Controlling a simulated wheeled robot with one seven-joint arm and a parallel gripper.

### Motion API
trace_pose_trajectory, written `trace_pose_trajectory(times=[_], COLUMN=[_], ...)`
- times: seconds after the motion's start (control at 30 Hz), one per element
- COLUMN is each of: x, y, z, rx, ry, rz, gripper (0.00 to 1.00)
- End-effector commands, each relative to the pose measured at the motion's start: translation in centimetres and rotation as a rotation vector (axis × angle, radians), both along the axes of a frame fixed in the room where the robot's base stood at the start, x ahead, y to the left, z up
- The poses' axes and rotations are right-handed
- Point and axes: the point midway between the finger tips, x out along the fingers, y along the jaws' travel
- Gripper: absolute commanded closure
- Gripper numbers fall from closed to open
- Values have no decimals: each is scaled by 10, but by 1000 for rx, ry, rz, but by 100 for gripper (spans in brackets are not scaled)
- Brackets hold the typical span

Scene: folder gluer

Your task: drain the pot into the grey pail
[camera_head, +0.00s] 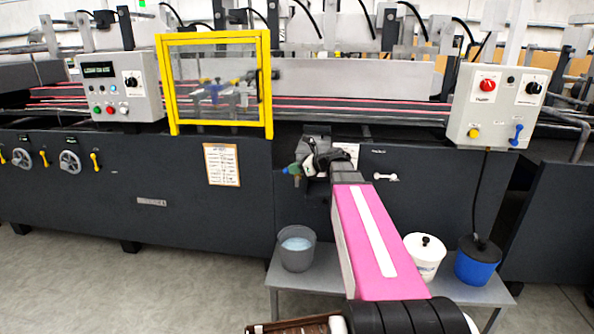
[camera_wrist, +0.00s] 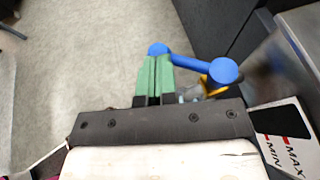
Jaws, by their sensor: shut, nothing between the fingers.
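My gripper (camera_wrist: 156,72) has green fingers, closed together with nothing between them. In the wrist view a blue lever (camera_wrist: 193,63) with a rounded knob at each end lies at and right of the fingertips. One knob is right at the tips; I cannot tell whether they touch. A panel with MAX and MIN marks (camera_wrist: 290,146) shows at the lower right. It appears to belong to the pot, which my arm mostly hides in the head view. The grey pail (camera_head: 284,261) stands on a low bench, below my gripper (camera_head: 291,169), with something pale blue-white inside.
A white tub with a black-knobbed lid (camera_head: 423,262) and a blue pail with a dark top (camera_head: 476,267) stand on the grey bench (camera_head: 325,279), right of my arm. The dark machine front (camera_head: 120,200) runs behind. A yellow-framed guard (camera_head: 160,85) is above left. Floor at left is clear.

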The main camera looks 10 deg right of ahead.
Motion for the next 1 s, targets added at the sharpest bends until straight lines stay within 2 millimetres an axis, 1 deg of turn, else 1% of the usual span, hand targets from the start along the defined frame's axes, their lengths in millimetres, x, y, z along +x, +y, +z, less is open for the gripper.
trace_pose_trajectory(times=[0.03, 0.3, 0.63, 1.0], x=[-3, 7, 18, 31], y=[5, 16, 24, 30], z=[0, 0, 0, 0], rx=[0, 0, 0, 0], ry=[1, -1, 0, 0], rz=[-44, -293, -510, -514], gripper=[100, 100, 100, 100])
